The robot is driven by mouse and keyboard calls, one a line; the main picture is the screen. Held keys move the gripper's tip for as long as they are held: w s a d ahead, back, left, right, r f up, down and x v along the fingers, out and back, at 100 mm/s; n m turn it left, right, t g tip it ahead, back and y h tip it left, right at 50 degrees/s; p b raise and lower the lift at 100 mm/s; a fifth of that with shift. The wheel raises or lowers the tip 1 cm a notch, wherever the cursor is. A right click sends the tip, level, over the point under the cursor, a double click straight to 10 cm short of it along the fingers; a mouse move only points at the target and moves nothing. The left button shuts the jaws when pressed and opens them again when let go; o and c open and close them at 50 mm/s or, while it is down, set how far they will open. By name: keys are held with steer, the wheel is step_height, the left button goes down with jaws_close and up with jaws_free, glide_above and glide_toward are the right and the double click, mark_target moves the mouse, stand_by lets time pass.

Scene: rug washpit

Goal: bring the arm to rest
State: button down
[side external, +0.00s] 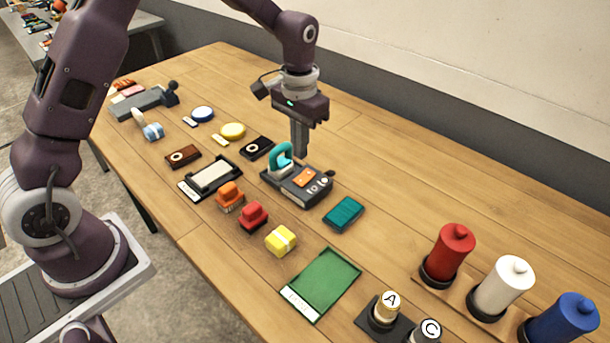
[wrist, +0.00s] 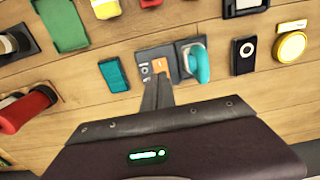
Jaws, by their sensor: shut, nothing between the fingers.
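My gripper (side external: 300,150) is shut and empty. It points down above the table, just behind a grey device (side external: 308,195) with an orange patch and a teal handle (side external: 281,157). In the wrist view my gripper (wrist: 158,85) shows its fingers together, their tips overlapping the near edge of the grey device (wrist: 146,65) in the picture. I cannot tell whether the fingertips touch anything. The wooden table (side external: 375,165) lies beneath.
Near my gripper are a teal block (side external: 344,214), a black block (side external: 257,147) and a yellow disc (side external: 232,131). A green tray (side external: 328,283) lies toward the front. Red (side external: 448,253), white (side external: 501,287) and blue (side external: 562,319) cylinders stand at right. The back of the table is clear.

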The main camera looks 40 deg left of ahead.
steer(key=shift+r, duration=0.1)
steer(key=s+r+t, duration=0.3)
steer(key=s+r, duration=1)
steer(key=r, duration=0.3)
steer(key=s+r+t, duration=0.1)
steer(key=s+t, duration=0.1)
steer(key=s, duration=1.3)
steer(key=shift+t, duration=0.3)
